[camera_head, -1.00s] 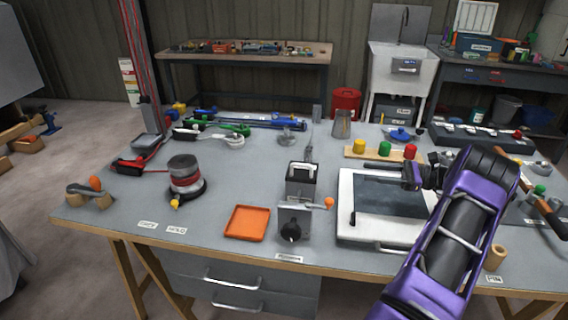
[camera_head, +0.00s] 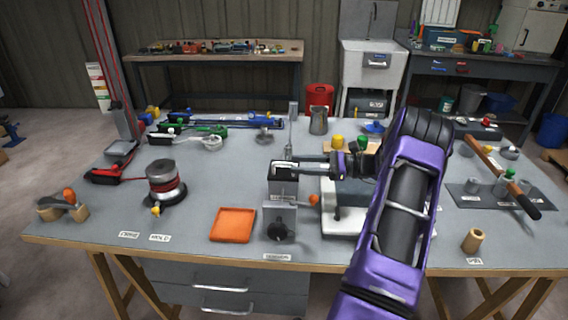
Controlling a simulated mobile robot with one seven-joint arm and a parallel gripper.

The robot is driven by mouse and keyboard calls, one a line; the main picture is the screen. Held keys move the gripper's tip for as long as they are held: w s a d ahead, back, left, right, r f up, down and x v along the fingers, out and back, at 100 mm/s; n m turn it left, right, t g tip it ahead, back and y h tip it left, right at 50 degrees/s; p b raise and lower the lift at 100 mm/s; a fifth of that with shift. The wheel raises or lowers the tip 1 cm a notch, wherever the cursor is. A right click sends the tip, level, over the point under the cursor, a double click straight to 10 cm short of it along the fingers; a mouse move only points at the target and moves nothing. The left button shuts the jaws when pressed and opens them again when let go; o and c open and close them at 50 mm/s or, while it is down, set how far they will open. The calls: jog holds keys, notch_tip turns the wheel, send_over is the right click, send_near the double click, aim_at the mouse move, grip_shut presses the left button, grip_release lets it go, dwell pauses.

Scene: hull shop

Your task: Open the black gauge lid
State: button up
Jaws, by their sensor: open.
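I cannot make out for certain which part is the black gauge lid. A small grey metal box (camera_head: 283,188) with a dark top stands mid-bench, with a thin upright piece (camera_head: 289,150) at its back. A block with a black knob (camera_head: 279,231) stands in front of it, an orange-tipped crank (camera_head: 313,199) at its right. My gripper (camera_head: 297,165) is open, its fingers pointing left at the box's top. I cannot tell if they touch it.
An orange tray (camera_head: 233,225) lies left of the block. A spool on a round base (camera_head: 165,185) stands further left. A metal jug (camera_head: 318,121) and coloured knobs on a board stand behind. A long-handled tool (camera_head: 503,178) lies at right. The bench front is mostly clear.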

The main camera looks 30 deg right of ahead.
aim_at(284, 163)
jog(key=x, duration=0.5)
grip_shut()
dwell(1.4)
